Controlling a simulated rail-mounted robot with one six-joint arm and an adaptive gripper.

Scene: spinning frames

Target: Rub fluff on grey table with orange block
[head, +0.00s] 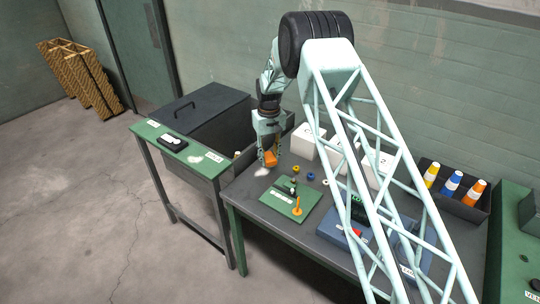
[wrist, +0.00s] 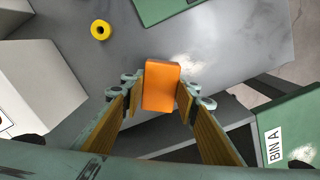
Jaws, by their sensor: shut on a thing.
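My gripper (head: 267,150) is shut on the orange block (wrist: 160,86). In the wrist view the block sits between the two yellow-lined fingers (wrist: 160,100). In the head view the orange block (head: 270,159) is at the back left corner of the grey table (head: 240,190). Pale fluff (head: 262,171) lies on the table just in front of and left of the block. In the wrist view the fluff (wrist: 187,62) shows as a whitish patch beyond the block. I cannot tell whether the block touches the table.
A green board (head: 283,203) with an orange peg (head: 297,207) lies in front. A yellow ring (wrist: 100,30) and other small rings lie nearby. White boxes (head: 303,141) stand behind. A green shelf labelled BIN A (wrist: 285,130) and a dark bin (head: 205,115) are at the left.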

